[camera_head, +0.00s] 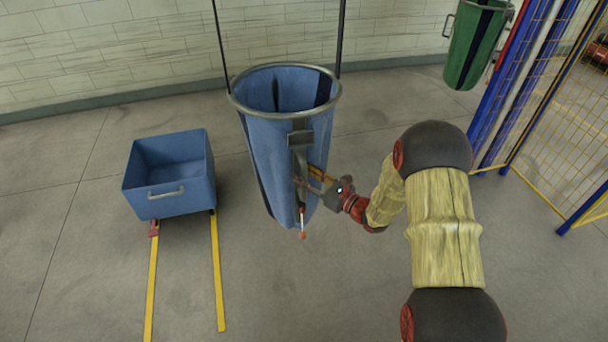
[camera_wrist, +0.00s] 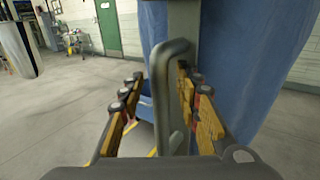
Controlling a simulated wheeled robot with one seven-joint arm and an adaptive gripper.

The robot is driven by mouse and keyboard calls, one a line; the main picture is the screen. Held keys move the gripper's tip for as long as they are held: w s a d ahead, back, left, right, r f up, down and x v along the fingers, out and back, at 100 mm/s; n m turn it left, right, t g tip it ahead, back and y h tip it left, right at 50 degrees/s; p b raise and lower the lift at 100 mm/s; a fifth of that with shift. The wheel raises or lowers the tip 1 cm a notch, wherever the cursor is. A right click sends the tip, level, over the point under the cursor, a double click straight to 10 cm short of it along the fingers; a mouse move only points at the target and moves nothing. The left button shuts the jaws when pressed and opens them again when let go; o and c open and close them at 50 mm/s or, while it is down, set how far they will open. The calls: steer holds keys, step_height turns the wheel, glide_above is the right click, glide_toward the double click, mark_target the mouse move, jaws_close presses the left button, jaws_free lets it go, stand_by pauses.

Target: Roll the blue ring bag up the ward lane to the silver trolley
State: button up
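The blue ring bag (camera_head: 285,130) hangs open-topped from two dark straps in the middle of the head view, with a metal ring at its rim and dark stripes. A grey metal handle on its side shows in the wrist view (camera_wrist: 166,95), with the blue cloth (camera_wrist: 260,60) behind. My gripper (camera_head: 312,182) is at the bag's right front side. In the wrist view my gripper (camera_wrist: 160,95) has its fingers apart, with the handle between them, nearer the right finger; contact is unclear. I cannot make out a silver trolley for certain.
A blue cart (camera_head: 168,180) stands left of the bag by yellow floor rails (camera_head: 218,270). A green bag (camera_head: 476,45) hangs at the back right, near a blue and yellow mesh fence (camera_head: 540,90). A green door (camera_wrist: 108,28) shows far off. Floor in front is clear.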

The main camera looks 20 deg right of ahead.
steer(key=c, duration=0.3)
jaws_close()
stand_by(0.6)
